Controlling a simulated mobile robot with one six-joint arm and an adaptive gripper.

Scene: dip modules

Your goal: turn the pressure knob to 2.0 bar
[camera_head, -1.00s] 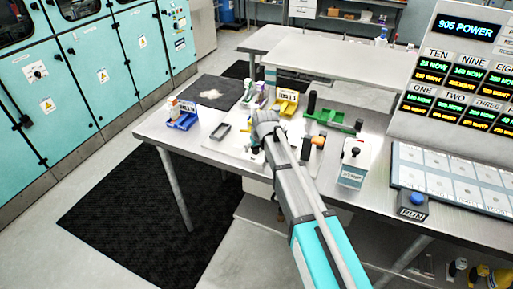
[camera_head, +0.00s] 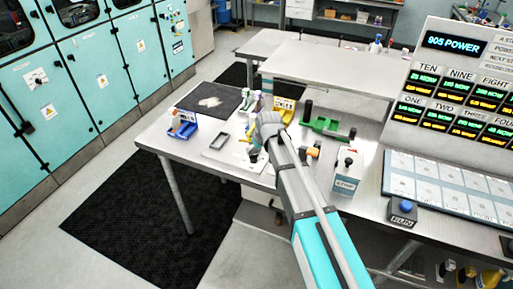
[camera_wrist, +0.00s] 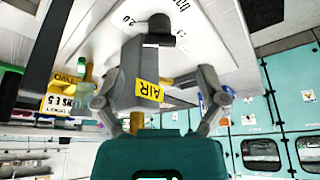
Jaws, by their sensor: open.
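In the wrist view a grey block with a yellow AIR label (camera_wrist: 149,90) stands between the two fingers of my gripper (camera_wrist: 158,100). The fingers are spread apart on either side of it. I cannot tell whether they touch it. A black knob (camera_wrist: 160,27) shows beyond the block, against a white scale plate (camera_wrist: 215,30) with 2.0, 2.5 and bar printed on it. The plate appears turned in this view. The knob's pointer reading is not clear. In the head view my wrist hides the gripper tips and most of the spot over the table (camera_head: 180,147).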

